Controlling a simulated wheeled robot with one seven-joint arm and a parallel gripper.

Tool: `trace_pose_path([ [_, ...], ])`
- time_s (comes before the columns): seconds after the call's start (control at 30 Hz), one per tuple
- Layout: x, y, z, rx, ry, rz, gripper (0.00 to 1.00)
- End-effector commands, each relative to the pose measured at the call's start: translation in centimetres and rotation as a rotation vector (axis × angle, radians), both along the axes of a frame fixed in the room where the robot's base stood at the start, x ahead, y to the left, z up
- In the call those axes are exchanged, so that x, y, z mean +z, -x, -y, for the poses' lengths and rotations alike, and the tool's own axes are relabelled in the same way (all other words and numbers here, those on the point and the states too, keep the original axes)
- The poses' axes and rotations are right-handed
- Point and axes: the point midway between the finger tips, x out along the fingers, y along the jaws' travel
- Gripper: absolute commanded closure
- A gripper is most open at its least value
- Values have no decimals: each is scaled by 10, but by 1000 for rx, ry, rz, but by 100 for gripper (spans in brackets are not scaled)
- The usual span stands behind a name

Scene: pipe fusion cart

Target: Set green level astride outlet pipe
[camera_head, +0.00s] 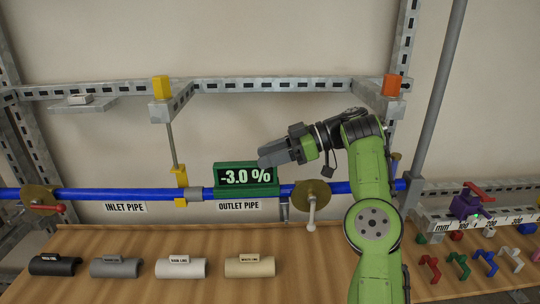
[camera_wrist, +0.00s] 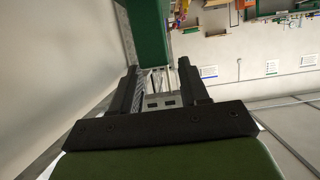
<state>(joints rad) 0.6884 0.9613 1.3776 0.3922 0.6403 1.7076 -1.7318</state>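The green level (camera_head: 246,190) sits upright on the blue outlet pipe (camera_head: 285,189), above the OUTLET PIPE label, and its display reads -3.0 %. Its lower edge overlaps the pipe; its underside is hidden. My gripper (camera_head: 263,162) is just above and behind the level's right end in the head view. In the wrist view, my gripper's two black fingers (camera_wrist: 158,68) are spread apart with a gap between them. The level's green body (camera_wrist: 150,38) shows just beyond the fingertips, and I see nothing clamped. I cannot tell whether a finger touches it.
Several pipe saddles lie on the wooden bench (camera_head: 200,235). A slotted rail (camera_head: 255,86) runs above.

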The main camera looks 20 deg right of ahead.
Motion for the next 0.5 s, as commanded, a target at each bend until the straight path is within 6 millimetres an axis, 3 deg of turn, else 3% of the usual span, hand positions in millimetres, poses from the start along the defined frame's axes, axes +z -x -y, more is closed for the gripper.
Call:
trace_pose_path([
  [0.1,0,0,0,0,0,0,39],
  [0.37,1,0,0,0,0,-1,39],
  [0.5,19,0,0,-1,0,0,39],
])
